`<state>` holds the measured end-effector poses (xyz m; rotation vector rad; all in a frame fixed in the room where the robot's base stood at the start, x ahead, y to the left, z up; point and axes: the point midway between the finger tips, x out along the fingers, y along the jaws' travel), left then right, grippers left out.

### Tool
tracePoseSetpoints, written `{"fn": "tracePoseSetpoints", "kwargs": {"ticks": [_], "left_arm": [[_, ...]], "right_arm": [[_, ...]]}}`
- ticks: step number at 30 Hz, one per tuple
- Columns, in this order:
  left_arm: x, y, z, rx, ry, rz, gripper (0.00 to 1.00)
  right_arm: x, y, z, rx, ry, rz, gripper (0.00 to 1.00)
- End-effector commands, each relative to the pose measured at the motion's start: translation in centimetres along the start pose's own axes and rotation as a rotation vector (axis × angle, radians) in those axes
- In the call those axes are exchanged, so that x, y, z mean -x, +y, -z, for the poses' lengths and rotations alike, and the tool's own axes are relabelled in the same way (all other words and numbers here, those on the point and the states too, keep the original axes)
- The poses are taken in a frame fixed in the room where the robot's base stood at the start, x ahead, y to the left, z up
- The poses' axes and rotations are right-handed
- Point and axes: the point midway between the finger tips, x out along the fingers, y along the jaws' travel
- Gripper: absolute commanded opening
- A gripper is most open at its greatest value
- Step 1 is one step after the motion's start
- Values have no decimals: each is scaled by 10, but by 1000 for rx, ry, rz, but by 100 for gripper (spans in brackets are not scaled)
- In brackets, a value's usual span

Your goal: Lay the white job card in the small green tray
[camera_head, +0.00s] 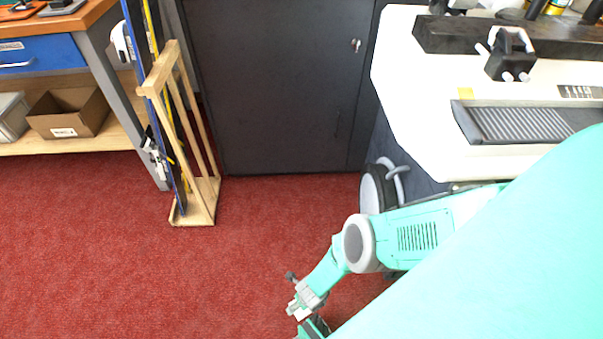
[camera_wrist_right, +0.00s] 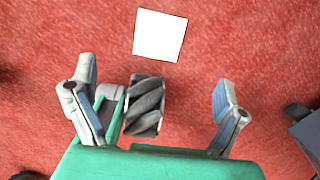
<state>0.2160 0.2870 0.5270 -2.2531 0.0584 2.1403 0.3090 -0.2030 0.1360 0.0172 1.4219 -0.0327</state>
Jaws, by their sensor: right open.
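The white job card (camera_wrist_right: 160,36) is a small white square lying flat on the red floor in the right wrist view. My right gripper (camera_wrist_right: 152,102) is open, its two fingers spread wide. The card lies beyond the fingers in that picture, apart from them, and nothing is held. In the head view my right gripper (camera_head: 304,300) hangs low over the carpet at the bottom middle. I cannot make out the card for certain there. The small green tray is not in view. My left gripper is not in view.
A wooden rack (camera_head: 203,205) holding skis stands at left, near a workbench with a cardboard box (camera_head: 68,114). A dark cabinet (camera_head: 275,85) closes the back. Open red carpet (camera_head: 110,250) lies at left.

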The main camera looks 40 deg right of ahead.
Motion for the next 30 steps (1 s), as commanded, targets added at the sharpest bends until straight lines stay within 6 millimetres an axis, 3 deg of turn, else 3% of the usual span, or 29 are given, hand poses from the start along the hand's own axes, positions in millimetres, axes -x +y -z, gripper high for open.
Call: {"fn": "tracePoseSetpoints", "kwargs": {"ticks": [1,9,23,30], "left_arm": [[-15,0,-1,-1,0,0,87],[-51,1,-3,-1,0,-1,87],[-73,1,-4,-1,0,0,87],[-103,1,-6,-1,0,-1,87]], "right_arm": [[-15,-1,1,-1,-1,0,93],[-50,0,0,2,-1,2,93],[-70,1,0,4,-1,0,93],[-99,5,2,5,-1,0,93]]}}
